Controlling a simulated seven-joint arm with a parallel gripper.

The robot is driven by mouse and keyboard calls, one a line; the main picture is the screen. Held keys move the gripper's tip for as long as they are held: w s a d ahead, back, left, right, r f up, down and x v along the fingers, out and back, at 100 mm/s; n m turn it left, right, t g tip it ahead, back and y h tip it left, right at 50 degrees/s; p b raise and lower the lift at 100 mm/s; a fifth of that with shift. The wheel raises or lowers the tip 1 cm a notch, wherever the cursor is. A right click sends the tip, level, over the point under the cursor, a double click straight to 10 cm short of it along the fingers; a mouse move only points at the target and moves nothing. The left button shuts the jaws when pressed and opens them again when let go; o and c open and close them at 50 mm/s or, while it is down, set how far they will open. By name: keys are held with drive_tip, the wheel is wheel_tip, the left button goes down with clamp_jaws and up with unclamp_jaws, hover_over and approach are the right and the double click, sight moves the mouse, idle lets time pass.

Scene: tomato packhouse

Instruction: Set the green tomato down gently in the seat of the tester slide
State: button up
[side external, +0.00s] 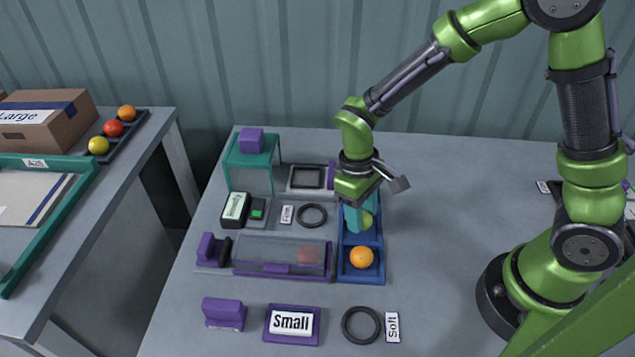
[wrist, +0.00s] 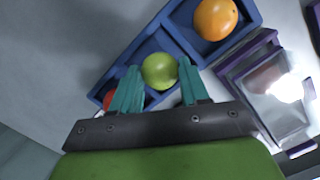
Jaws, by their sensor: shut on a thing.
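The green tomato (wrist: 159,71) is in the middle compartment of the blue tray (wrist: 138,53), between my two teal fingers. My gripper (wrist: 160,88) is shut on it, pointing down. In the side view my gripper (side external: 358,220) covers part of the green tomato (side external: 367,221); whether it touches the tray floor I cannot tell. What looks like the tester slide, a grey plate with a dark square seat (side external: 307,178) and a purple end, lies left of my gripper beside a teal frame (side external: 248,165) topped by a purple block. The seat looks empty.
An orange tomato (side external: 361,257) sits in the tray's front compartment, a red one (wrist: 110,98) at its other end. A clear-covered purple unit (side external: 265,253) with a reddish round thing inside stands left of the tray. A black ring (side external: 312,215) and readout box (side external: 236,209) lie between.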

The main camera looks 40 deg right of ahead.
wheel_tip(320, 180, up, 8)
drive_tip(key=shift+f, duration=0.1)
drive_tip(key=w+n, duration=0.7)
drive_tip(key=w, duration=1.1)
drive_tip(key=shift+t+h, duration=0.3)
drive_tip(key=shift+h, duration=0.1)
drive_tip(key=shift+s+d+f, duration=0.1)
drive_tip(key=shift+f, duration=1.55)
drive_tip(key=shift+d+f, duration=0.1)
drive_tip(key=shift+f, duration=1.5)
drive_tip(key=o, duration=0.8)
drive_tip(key=shift+c, duration=1.3)
